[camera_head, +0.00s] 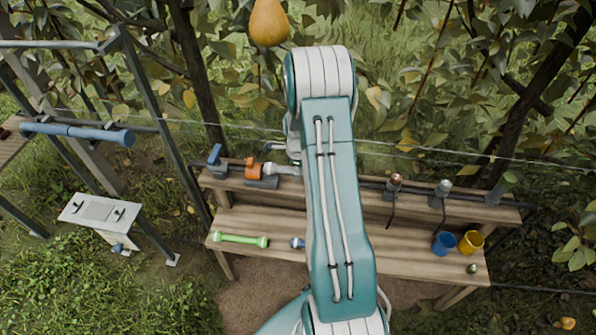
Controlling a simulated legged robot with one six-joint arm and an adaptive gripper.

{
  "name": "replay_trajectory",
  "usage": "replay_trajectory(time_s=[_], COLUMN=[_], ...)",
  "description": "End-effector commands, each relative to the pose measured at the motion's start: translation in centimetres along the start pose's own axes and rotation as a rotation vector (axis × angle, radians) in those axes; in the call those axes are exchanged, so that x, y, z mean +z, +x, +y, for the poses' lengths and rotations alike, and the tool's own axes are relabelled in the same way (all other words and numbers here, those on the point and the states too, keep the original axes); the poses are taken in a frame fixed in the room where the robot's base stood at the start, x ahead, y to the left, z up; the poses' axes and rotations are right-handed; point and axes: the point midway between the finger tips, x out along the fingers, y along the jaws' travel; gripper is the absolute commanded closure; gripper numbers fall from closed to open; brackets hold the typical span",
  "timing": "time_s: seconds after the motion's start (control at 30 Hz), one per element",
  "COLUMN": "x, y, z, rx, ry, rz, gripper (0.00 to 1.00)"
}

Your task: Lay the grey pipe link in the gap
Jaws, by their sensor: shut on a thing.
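A light grey pipe piece (284,169), which looks like the grey pipe link, lies level beside the orange coupling (254,169) on the bench's upper shelf. Its left end is at or very near the coupling; I cannot tell whether they touch. Its right end is hidden behind my arm. My gripper (293,148) shows only in part at the left edge of my arm, just above the grey piece. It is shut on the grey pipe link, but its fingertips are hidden. The gap in the pipe line is also mostly hidden by my arm.
The wooden bench (410,262) holds a green bar (240,240), a blue-ended piece (297,243), a blue cup (444,243) and a yellow cup (471,242). A blue valve (215,158) stands left on the shelf. A pear (269,22) hangs above.

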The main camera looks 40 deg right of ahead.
Motion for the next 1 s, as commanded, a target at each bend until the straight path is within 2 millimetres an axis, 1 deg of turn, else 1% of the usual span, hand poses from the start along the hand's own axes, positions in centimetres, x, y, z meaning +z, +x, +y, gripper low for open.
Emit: replay_trajectory(time_s=[0.57,1.0], x=[0.2,0.1], y=[-0.2,0.7], z=[0.2,0.1], rx=[0.0,0.0], ry=[0.0,0.0], rz=[0.0,0.0], gripper=[1.0,1.0])
